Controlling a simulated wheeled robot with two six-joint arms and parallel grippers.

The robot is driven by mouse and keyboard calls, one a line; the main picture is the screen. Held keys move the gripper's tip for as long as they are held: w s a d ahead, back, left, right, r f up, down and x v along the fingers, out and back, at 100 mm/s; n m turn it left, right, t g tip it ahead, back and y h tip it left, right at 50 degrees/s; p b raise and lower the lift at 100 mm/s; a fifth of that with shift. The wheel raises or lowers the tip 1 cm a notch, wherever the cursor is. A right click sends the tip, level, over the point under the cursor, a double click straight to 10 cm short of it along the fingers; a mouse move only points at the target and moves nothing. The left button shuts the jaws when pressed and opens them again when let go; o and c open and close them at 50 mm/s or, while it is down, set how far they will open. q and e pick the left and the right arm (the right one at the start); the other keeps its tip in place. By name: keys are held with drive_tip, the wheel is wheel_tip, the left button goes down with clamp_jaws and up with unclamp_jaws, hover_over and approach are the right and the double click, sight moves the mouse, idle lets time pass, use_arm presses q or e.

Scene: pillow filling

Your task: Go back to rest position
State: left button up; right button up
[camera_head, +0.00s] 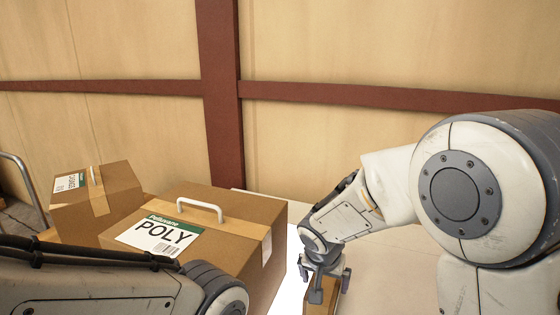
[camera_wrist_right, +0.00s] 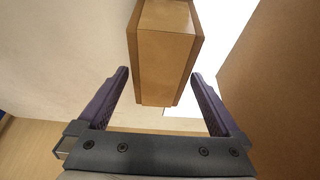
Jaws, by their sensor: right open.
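My right gripper (camera_head: 324,272) is at the lower middle of the head view, pointing down over a light table (camera_head: 385,275). In the right wrist view its two purple-grey fingers (camera_wrist_right: 160,90) are apart, one on each side of a brown wooden block-like object (camera_wrist_right: 166,62). Gaps show between the fingers and this object, so it is not gripped. The object's top also shows below the gripper in the head view (camera_head: 319,300). My left arm crosses the lower left of the head view; its gripper is out of view.
A large cardboard box (camera_head: 240,240) labelled POLY, with a white handle (camera_head: 200,207), stands left of the right gripper. A smaller box (camera_head: 118,187) is behind it. A metal rail (camera_head: 24,178) is at the far left. A wooden wall (camera_head: 320,50) closes the back.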

drive_tip(key=x, duration=0.5)
drive_tip(key=shift+f+b, duration=0.25)
drive_tip(key=shift+b, duration=0.15)
wheel_tip(320, 180, up, 2)
drive_tip(key=shift+a+r+p, duration=0.1)
drive_tip(key=shift+p, duration=0.3)
drive_tip(key=shift+r, duration=0.5)
drive_tip(key=shift+f, duration=0.1)
wheel_tip(320, 180, down, 2)
drive_tip(key=shift+s+f+b, duration=0.1)
drive_tip(key=shift+b, duration=0.2)
drive_tip(key=p+v, duration=0.1)
drive_tip(key=v, duration=1.1)
drive_tip(key=x, duration=1.2)
drive_tip(key=shift+b, duration=0.4)
drive_tip(key=shift+r+p, duration=0.4)
drive_tip(key=shift+r, duration=1.65)
